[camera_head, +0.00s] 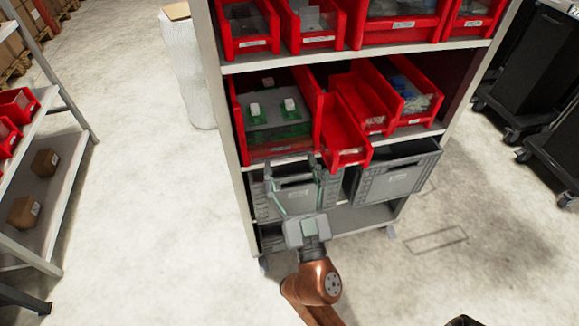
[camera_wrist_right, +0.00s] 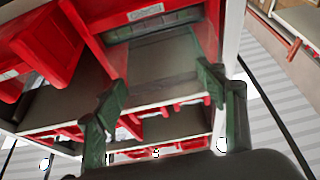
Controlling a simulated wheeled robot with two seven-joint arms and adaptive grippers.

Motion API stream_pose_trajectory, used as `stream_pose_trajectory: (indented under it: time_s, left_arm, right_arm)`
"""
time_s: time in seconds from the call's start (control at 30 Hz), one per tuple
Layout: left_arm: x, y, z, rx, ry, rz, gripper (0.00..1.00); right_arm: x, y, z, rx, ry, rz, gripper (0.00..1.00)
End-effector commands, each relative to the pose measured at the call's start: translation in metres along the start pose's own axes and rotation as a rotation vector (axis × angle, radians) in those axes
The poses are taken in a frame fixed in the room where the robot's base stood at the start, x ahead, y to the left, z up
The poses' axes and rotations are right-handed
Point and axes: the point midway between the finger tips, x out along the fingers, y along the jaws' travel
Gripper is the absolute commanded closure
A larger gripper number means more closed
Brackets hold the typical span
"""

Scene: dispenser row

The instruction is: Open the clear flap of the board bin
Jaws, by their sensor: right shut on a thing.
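The board bin (camera_head: 240,127) is a red bin on the middle shelf at the left. It holds green boards with white parts, also visible in the right wrist view through an opening in its red front (camera_wrist_right: 100,18). A see-through grey panel, the clear flap (camera_wrist_right: 165,62), lies between my right fingers in the wrist view. My right gripper (camera_head: 292,168) is below the front of the bin in the head view, its fingers wide apart. In the wrist view the right gripper (camera_wrist_right: 166,85) has a green finger at each side of the flap, shut on it. My left gripper is out of view.
Several other red bins (camera_head: 345,125) stand on the shelves, some jutting out just right of my gripper. Grey crates (camera_head: 393,178) sit on the shelf below, behind my right fingers. A second rack (camera_head: 65,165) stands at the left, with open floor between.

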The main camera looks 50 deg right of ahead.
Motion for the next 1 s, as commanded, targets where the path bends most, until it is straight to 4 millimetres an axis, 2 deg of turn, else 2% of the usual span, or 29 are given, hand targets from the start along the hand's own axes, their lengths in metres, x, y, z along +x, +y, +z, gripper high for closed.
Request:
stream_pose_trajectory:
  time_s: [0.03, 0.2, 0.23, 0.47, 0.8, 1.0]
  left_arm:
    - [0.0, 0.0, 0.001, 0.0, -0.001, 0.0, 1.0]
    - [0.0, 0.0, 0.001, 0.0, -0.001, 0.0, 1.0]
    - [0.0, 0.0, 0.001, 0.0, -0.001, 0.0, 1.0]
    - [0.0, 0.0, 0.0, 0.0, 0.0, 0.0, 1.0]
    - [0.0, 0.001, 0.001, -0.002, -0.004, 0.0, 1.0]
    - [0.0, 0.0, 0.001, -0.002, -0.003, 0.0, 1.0]
  right_arm:
    - [0.0, 0.001, 0.008, -0.001, -0.016, 0.003, 0.79]
    - [0.0, 0.001, 0.008, -0.001, -0.015, 0.003, 0.79]
    - [0.0, 0.001, 0.008, 0.0, -0.015, 0.003, 0.33]
    - [0.0, 0.001, 0.004, -0.001, -0.007, 0.003, 0.18]
    - [0.001, 0.002, -0.001, 0.0, -0.001, 0.004, 0.17]
    - [0.009, 0.002, -0.019, 0.006, 0.002, 0.005, 0.17]
